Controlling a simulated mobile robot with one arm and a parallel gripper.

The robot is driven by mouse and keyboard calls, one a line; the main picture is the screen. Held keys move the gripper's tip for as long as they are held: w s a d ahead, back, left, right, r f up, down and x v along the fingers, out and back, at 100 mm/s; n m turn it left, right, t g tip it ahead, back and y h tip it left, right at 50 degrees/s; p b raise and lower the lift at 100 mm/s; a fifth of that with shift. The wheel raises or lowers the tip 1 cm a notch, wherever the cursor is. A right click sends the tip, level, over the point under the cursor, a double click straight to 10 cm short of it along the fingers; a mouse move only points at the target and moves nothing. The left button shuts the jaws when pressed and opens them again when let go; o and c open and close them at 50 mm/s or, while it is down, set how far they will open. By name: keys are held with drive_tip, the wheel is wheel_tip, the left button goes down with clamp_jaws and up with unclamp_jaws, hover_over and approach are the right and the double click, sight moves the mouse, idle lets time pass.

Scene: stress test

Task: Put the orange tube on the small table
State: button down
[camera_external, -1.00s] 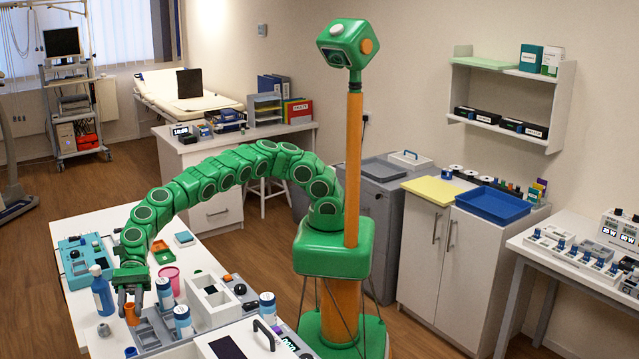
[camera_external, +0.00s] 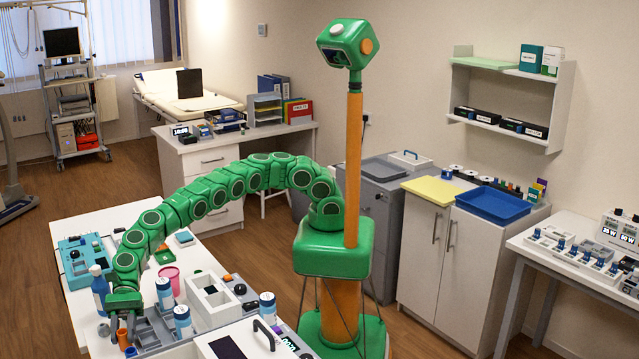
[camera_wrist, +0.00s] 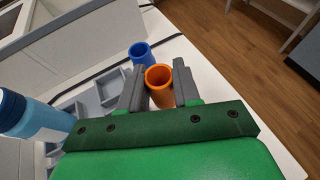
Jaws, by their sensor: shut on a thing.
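My gripper (camera_external: 122,318) points down over the near end of the white table at lower left. Its grey fingers are closed around the orange tube (camera_external: 123,339). In the wrist view the orange tube (camera_wrist: 160,93), with its open round mouth, sits between the two fingertips (camera_wrist: 160,84). I cannot tell whether its bottom touches the tabletop. A blue tube (camera_wrist: 141,54) stands close beside it. A smaller white table (camera_external: 530,243) with grey legs is at the right edge; which table is the small one is unclear.
A blue bottle (camera_external: 100,287), grey trays (camera_external: 150,330) and several white-and-blue bottles (camera_external: 183,322) crowd the table around my gripper. A pink cup (camera_external: 170,275) and teal box (camera_external: 85,260) stand farther back.

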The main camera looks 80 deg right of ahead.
drive_tip(key=shift+f, duration=0.65)
drive_tip(key=shift+f, duration=0.1)
drive_tip(key=c, duration=0.7)
unclamp_jaws()
drive_tip(key=shift+v, duration=0.8)
drive_tip(key=shift+r+v, duration=0.2)
drive_tip(key=shift+v, duration=5)
drive_tip(key=shift+s, duration=0.1)
